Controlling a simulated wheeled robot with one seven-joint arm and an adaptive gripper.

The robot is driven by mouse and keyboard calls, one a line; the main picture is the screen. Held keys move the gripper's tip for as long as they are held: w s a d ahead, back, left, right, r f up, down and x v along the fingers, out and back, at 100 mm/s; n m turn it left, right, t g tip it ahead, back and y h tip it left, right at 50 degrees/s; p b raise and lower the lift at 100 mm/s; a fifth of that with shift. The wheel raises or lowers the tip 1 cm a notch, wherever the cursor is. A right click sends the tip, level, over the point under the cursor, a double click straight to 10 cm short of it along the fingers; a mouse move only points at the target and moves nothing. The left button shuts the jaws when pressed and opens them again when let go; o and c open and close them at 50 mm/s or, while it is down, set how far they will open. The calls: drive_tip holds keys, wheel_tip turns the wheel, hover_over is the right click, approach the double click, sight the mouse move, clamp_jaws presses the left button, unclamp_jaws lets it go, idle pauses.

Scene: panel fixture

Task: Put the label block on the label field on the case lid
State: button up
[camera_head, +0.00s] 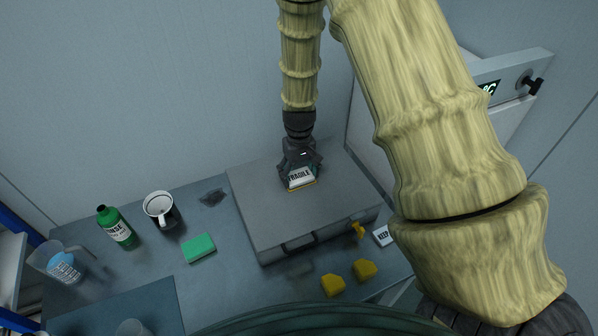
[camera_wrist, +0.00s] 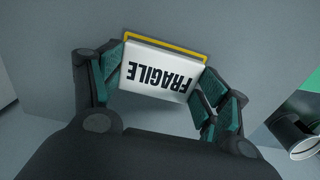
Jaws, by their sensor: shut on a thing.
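The label block (camera_head: 301,177) is white with the black word FRAGILE. It also shows in the wrist view (camera_wrist: 160,73), upside down there. My gripper (camera_head: 300,172) is shut on it, with a teal-padded finger at each side in the wrist view (camera_wrist: 158,80). The block is over the top of the grey case lid (camera_head: 265,195). The label field shows as a yellow outline (camera_wrist: 165,41) along the block's far edge in the wrist view; the block covers most of it. I cannot tell whether the block touches the lid.
Left of the case are a green block (camera_head: 199,248), a white mug (camera_head: 160,211), a green bottle (camera_head: 116,228) and a clear jug (camera_head: 62,264). In front are two yellow pieces (camera_head: 349,278). A white KEEP block (camera_head: 383,236) lies to the right.

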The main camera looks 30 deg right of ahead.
sight(299, 176)
drive_tip(key=shift+f, duration=0.2)
drive_tip(key=o, duration=0.8)
drive_tip(key=shift+c, duration=0.2)
wheel_tip(299, 176, up, 12)
drive_tip(key=b, duration=0.4)
drive_tip(key=shift+r, duration=0.2)
drive_tip(key=shift+r, duration=0.1)
